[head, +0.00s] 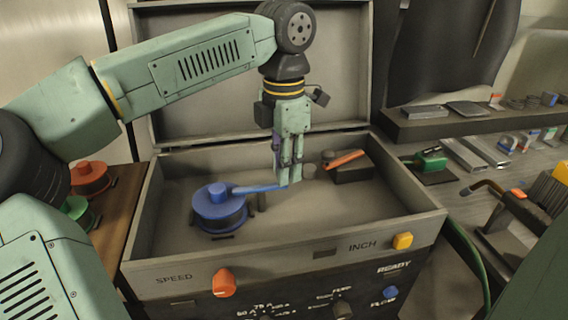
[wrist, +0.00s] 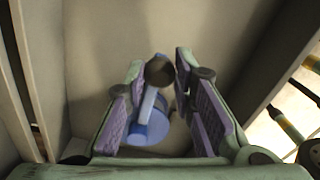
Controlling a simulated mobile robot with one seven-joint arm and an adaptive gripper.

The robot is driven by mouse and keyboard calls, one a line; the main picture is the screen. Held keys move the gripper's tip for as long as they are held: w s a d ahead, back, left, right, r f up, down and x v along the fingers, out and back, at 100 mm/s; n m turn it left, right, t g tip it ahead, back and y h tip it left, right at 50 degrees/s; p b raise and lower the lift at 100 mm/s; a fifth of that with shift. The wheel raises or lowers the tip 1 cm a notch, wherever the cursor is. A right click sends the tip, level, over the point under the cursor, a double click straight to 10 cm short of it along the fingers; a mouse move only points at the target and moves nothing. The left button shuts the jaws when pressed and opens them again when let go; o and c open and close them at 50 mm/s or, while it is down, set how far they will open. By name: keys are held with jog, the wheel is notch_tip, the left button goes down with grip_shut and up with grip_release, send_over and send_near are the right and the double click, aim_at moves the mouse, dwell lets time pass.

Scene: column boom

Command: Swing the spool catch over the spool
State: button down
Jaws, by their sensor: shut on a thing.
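The blue spool (head: 215,214), with a raised knob on top, sits in the left part of the open grey box. The spool catch (head: 262,189) is a thin blue bar running between the spool's top and my fingers; a dark post stands under it. My gripper (head: 287,182) points down inside the box, shut on the bar's right end. In the wrist view, a blue piece (wrist: 149,131) shows between the purple pads of my gripper (wrist: 164,112), with a dark round end beyond it. The catch's pivot cannot be made out.
An orange lever (head: 345,160) on a dark block and small grey cylinders stand right of my gripper. The box's front wall (head: 300,242) and raised lid bound the space. Red (head: 90,177) and green (head: 75,208) spools stand outside, left. The box floor in front of my gripper is clear.

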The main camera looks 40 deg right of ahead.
jog(key=c, duration=1.3)
grip_release()
jog(key=shift+c, duration=0.2)
notch_tip(320, 180, up, 8)
jog(key=shift+f, duration=0.2)
